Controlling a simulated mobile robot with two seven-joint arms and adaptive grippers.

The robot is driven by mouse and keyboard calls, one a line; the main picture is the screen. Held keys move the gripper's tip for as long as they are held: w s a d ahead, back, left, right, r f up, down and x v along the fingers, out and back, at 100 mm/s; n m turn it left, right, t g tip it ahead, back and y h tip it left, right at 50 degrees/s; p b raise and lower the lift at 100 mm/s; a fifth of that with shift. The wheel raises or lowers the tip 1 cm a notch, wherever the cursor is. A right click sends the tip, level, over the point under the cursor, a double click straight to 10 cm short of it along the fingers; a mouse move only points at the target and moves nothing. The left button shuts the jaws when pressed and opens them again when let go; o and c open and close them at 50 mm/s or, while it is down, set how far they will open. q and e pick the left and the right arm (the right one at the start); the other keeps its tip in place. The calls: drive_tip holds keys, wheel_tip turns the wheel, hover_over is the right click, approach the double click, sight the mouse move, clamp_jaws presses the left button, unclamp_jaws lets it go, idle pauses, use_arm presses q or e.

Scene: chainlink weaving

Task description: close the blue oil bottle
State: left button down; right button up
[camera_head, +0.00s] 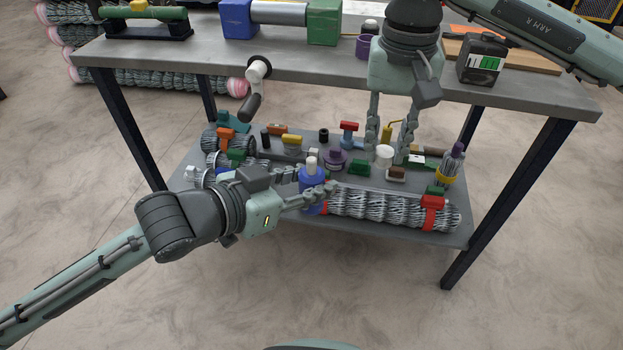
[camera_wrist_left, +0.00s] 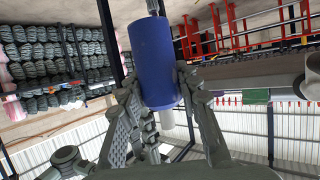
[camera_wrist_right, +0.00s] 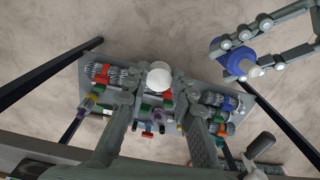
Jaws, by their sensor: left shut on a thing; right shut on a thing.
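The blue oil bottle (camera_head: 312,182) is near the front of the lower shelf, with its narrow white neck (camera_head: 311,162) pointing up in the head view. My left gripper (camera_head: 326,191) is shut on the bottle's body. The left wrist view shows the blue body (camera_wrist_left: 153,55) between the fingers. My right gripper (camera_head: 388,150) points down and is shut on a white round cap (camera_head: 384,153), apart from the bottle and to its right. The cap (camera_wrist_right: 159,76) also shows between the right fingertips in the right wrist view, where the bottle (camera_wrist_right: 228,55) is at upper right.
The lower shelf (camera_head: 240,148) is crowded with small coloured parts. A woven metal roll (camera_head: 385,208) with red clamps lies along its front. The upper tabletop (camera_head: 320,62) overhangs behind, with a grey crank handle (camera_head: 255,85) at its front edge. The floor in front is clear.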

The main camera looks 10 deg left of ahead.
wheel_tip(320, 180, up, 9)
drive_tip(key=m, duration=0.1)
hover_over(311, 162)
drive_tip(key=shift+f, duration=0.15)
drive_tip(key=shift+f, duration=0.1)
drive_tip(key=shift+f, duration=1.9)
drive_tip(key=shift+f, duration=0.1)
drive_tip(key=shift+f, duration=0.8)
drive_tip(key=shift+f, duration=0.65)
drive_tip(key=o, duration=0.8)
drive_tip(key=shift+o, duration=0.2)
